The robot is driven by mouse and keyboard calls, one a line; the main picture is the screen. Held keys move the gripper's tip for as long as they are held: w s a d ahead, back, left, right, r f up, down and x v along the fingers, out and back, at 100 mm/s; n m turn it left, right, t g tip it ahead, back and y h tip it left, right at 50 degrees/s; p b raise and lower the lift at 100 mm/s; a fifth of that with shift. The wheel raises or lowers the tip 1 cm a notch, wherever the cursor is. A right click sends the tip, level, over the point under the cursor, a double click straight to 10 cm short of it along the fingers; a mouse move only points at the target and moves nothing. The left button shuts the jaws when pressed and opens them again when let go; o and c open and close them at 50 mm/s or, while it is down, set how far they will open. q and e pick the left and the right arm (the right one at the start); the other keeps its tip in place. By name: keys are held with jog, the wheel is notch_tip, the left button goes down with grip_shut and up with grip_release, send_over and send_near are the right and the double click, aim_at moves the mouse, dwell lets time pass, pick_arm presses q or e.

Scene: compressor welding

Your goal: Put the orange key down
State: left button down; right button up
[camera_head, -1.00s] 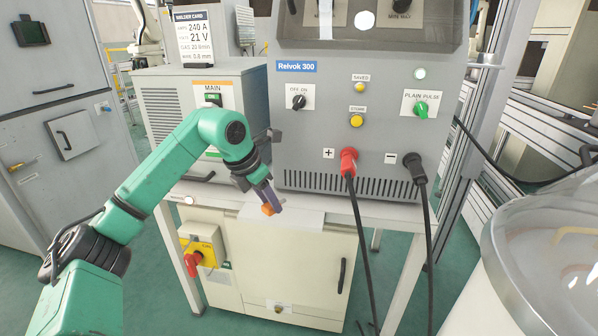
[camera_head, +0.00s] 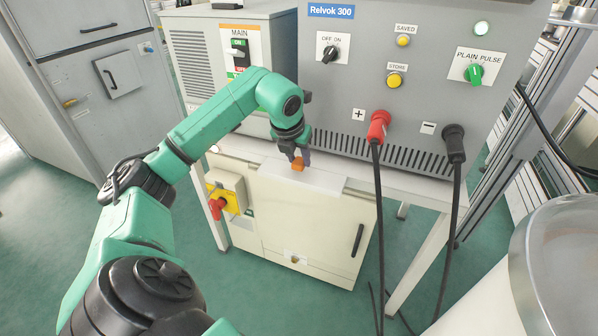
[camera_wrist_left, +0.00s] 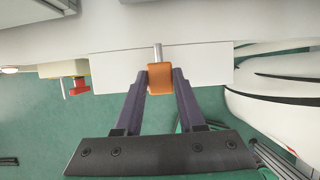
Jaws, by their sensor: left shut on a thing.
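The orange key (camera_wrist_left: 160,78) shows in the left wrist view as an orange block with a short metal shaft, held between the two fingertips of my left gripper (camera_wrist_left: 160,86). In the head view my left gripper (camera_head: 294,158) points down with the orange key (camera_head: 298,164) at its tip. It is over the pale plate (camera_head: 318,178) at the front edge of the bench, below the Relvok 300 machine. I cannot tell whether the key touches the plate. My right gripper is not in view.
The Relvok 300 front (camera_head: 420,40) rises just behind the gripper. A red plug (camera_head: 378,128) and a black plug (camera_head: 454,142) with hanging cables are to the right. A yellow box with a red switch (camera_head: 217,207) is below left. A round glass-topped vessel (camera_head: 565,260) stands at right.

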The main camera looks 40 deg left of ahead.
aim_at(298, 164)
pick_arm(q)
notch_tip(298, 164, down, 3)
jog(key=shift+f, duration=0.1)
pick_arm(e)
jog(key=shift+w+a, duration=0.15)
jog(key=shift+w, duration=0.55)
pick_arm(q)
jog(key=c, duration=0.5)
grip_release()
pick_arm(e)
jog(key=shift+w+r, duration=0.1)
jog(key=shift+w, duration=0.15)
